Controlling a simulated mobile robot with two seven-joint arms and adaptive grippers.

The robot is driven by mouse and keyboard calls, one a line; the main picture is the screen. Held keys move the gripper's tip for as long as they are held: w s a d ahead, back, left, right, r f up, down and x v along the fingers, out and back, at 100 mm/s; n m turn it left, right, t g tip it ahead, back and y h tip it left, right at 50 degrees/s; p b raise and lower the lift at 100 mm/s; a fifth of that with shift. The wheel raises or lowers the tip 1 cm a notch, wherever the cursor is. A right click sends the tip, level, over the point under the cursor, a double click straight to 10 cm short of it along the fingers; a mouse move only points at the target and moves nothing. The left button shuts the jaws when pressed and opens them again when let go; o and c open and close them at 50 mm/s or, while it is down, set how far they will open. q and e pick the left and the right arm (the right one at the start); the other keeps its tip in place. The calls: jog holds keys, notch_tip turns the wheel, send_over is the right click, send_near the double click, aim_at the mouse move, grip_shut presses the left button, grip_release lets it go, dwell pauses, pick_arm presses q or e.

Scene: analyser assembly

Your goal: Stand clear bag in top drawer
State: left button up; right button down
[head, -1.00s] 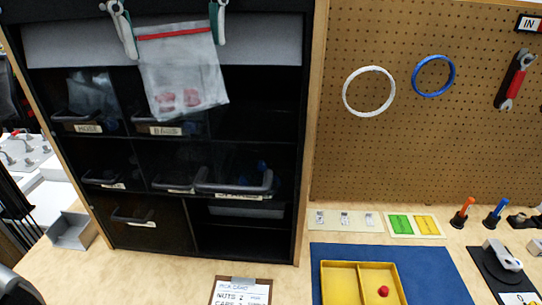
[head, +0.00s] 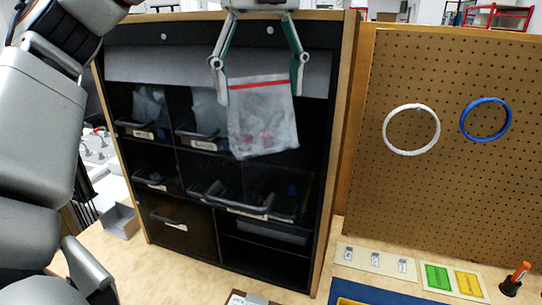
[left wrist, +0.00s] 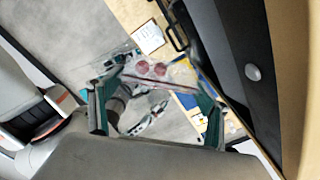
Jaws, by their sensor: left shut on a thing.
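The clear bag (head: 262,128) has a red strip along its top and red round pieces near its bottom. The bag hangs nearly upright in front of the black cabinet's top row. In the left wrist view the bag (left wrist: 150,69) hangs between the fingers (left wrist: 157,115). The top row has a left drawer (head: 135,128) and a middle drawer (head: 198,138), both with something clear inside. The bag partly hides the top right compartment. My right gripper is out of view.
The cabinet's wooden right side (head: 337,150) stands beside a pegboard (head: 450,180) with a white ring (head: 411,129) and a blue ring (head: 486,119). A second-row drawer handle (head: 235,207) sticks out below the bag. A grey bin (head: 121,221) stands left of the cabinet.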

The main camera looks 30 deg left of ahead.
aim_at(260, 108)
pick_arm(q)
notch_tip(260, 108, down, 4)
jog(key=shift+a+r, duration=0.1)
jog(key=shift+a, duration=0.05)
jog(key=shift+f, duration=2.25)
jog(key=shift+f, duration=0.15)
jog(key=o, duration=1)
jog(key=shift+o, duration=0.3)
notch_tip(260, 108, up, 12)
jog(key=shift+r, duration=0.15)
